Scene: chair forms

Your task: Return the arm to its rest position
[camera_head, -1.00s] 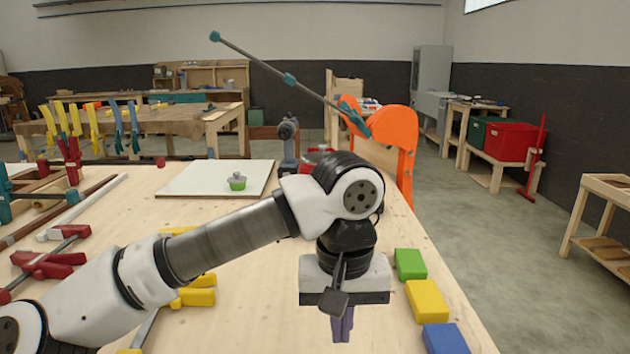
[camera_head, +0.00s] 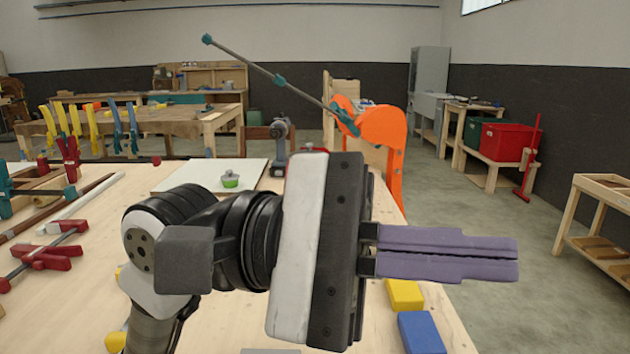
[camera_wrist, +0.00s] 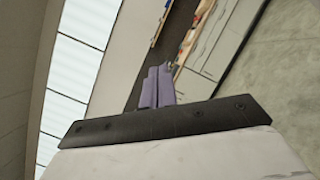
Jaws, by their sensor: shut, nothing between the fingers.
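My gripper (camera_head: 447,253) is shut and empty, its two purple fingers pressed together and pointing right in the head view. It is raised above the right part of the workbench (camera_head: 85,290), close to the head camera. In the wrist view the closed fingers (camera_wrist: 158,87) point toward a wall with bright windows and a strip of floor, with no object between them. My forearm folds up from the lower left, and my wrist hides the middle of the bench.
Yellow (camera_head: 404,294) and blue (camera_head: 421,333) blocks lie at the bench's right edge. An orange chair form (camera_head: 383,127) with a clamp stands behind it. A white board (camera_head: 180,172) bears a small green-and-grey item (camera_head: 230,180). Red-ended clamps lie left.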

